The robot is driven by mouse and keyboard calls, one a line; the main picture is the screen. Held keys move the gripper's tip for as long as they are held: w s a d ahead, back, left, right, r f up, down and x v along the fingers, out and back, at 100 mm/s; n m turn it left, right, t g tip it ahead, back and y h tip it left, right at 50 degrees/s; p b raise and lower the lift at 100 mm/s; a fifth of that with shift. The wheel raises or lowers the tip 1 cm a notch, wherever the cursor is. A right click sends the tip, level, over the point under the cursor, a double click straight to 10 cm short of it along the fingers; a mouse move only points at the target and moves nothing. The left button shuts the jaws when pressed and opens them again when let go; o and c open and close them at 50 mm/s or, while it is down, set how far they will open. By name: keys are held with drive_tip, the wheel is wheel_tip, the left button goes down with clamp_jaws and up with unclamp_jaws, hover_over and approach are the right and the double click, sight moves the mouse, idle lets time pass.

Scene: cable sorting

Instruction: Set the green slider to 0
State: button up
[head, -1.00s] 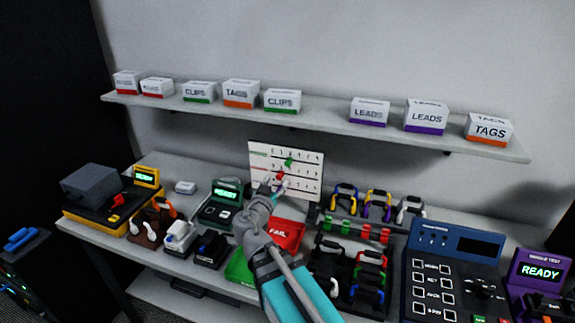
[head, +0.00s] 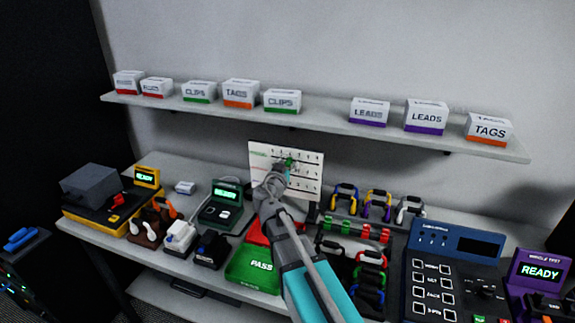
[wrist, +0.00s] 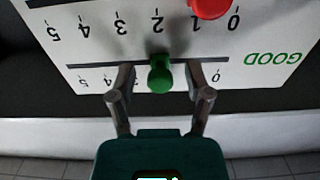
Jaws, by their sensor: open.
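The white slider board (head: 312,180) stands upright at the back of the bench. In the wrist view it (wrist: 285,88) appears upside down, with a green GOOD label (wrist: 272,59) beside the green slider's row. The green slider (wrist: 160,74) sits mid-track, away from the 0 (wrist: 216,77); the numbers closest to it are hidden. It also shows in the head view (head: 289,161), partly behind my gripper. My gripper (wrist: 160,82) is open, with one finger on each side of the green knob and gaps visible. The red slider (wrist: 210,6) is on the neighbouring row, near 1 and 0.
A green PASS tray (head: 258,266) lies below my arm, with a red tray (head: 256,236) partly hidden behind it. A cable rack (head: 345,231) stands right of the board. A shelf (head: 320,123) with labelled boxes runs above.

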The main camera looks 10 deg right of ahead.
sight(272, 157)
drive_tip(key=shift+c, duration=0.3)
clamp_jaws()
drive_tip(key=shift+w+a, duration=0.55)
drive_tip(key=shift+a, duration=0.35)
drive_tip(key=shift+w+a, duration=0.55)
drive_tip(key=shift+a, duration=0.4)
drive_tip(key=shift+w+a, duration=0.55)
drive_tip(key=shift+a, duration=0.35)
drive_tip(key=shift+o, duration=0.3)
unclamp_jaws()
drive_tip(key=shift+a, duration=0.15)
drive_tip(key=shift+s, duration=0.15)
